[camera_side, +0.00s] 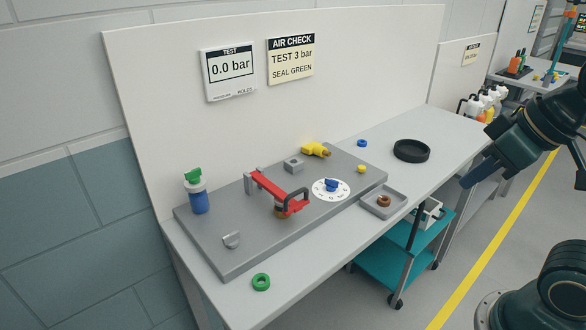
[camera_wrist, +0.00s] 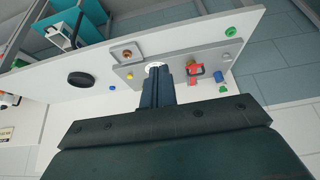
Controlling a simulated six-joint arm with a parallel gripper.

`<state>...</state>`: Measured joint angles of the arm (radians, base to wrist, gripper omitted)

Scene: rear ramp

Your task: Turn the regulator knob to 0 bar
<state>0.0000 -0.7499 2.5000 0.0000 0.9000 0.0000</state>
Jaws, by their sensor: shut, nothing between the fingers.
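The regulator knob (camera_side: 331,185) is blue and sits on a round white dial (camera_side: 318,191) on the grey plate (camera_side: 235,255). The dial's marks are too small to read. A wall display (camera_side: 229,72) reads "TEST 0.0 bar". My gripper (camera_side: 464,184) is shut and empty, in the air to the right of the bench, well apart from the knob. In the wrist view my gripper's fingers (camera_wrist: 158,74) are together and cover most of the dial (camera_wrist: 154,65); the knob is hidden there.
A black dish (camera_side: 411,151) and green ring (camera_side: 261,282) lie on the bench. A sign (camera_side: 291,60) reads "TEST 3 bar".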

